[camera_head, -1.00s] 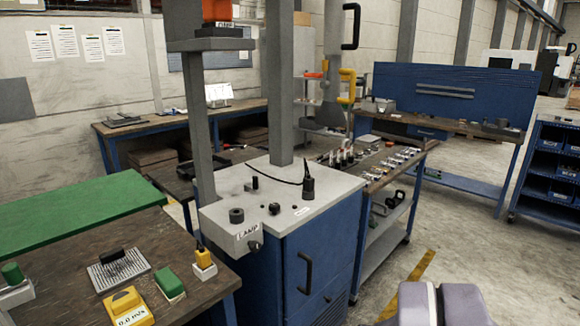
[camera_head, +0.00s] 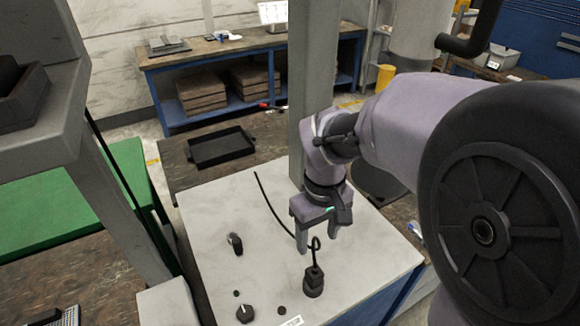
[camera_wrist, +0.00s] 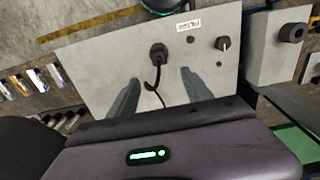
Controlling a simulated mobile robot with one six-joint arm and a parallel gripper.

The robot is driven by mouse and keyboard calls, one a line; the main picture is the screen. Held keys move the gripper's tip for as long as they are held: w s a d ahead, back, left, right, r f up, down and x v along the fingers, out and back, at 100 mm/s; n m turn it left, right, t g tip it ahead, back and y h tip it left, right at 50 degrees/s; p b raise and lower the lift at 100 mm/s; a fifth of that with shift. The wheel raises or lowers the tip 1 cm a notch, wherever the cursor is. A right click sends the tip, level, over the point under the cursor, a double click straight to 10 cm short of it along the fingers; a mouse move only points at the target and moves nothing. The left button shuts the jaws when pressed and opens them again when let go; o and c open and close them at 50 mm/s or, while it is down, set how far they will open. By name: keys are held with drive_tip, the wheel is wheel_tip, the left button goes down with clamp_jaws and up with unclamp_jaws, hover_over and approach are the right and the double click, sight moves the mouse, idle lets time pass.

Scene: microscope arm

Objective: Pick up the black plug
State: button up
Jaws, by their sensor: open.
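The black plug (camera_head: 313,282) stands upright on the pale top of the blue cabinet (camera_head: 370,275), with a thin black cable looping up from it. In the wrist view, the plug (camera_wrist: 158,52) is beyond my fingertips, and its cable runs back between the fingers. My gripper (camera_head: 316,243) is open and empty, pointing down above and slightly behind the plug, apart from its body. The cable loop shows close to the fingers; whether it touches them I cannot tell. In the wrist view, both fingers of my gripper (camera_wrist: 159,79) show, spread apart.
A black knob (camera_head: 235,244), another knob (camera_head: 244,313) and small dark studs sit on the top, left of the plug. A grey post (camera_head: 310,80) rises behind my gripper. A black tray (camera_head: 220,147) lies on a bench behind. The top's left middle is largely clear.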

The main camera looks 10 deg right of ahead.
drive_tip(key=b, duration=0.3)
approach(315, 271)
drive_tip(key=f, duration=0.5)
drive_tip(key=shift+s+a+f, duration=0.1)
drive_tip(key=shift+s+a, duration=0.3)
drive_tip(key=f, duration=0.2)
drive_tip(key=f+b, duration=0.1)
drive_tip(key=f, duration=0.1)
drive_tip(key=f+b, duration=0.1)
drive_tip(key=f, duration=0.1)
drive_tip(key=shift+w+d, duration=0.35)
drive_tip(key=shift+d, duration=0.05)
drive_tip(key=shift+r, duration=0.1)
clamp_jaws()
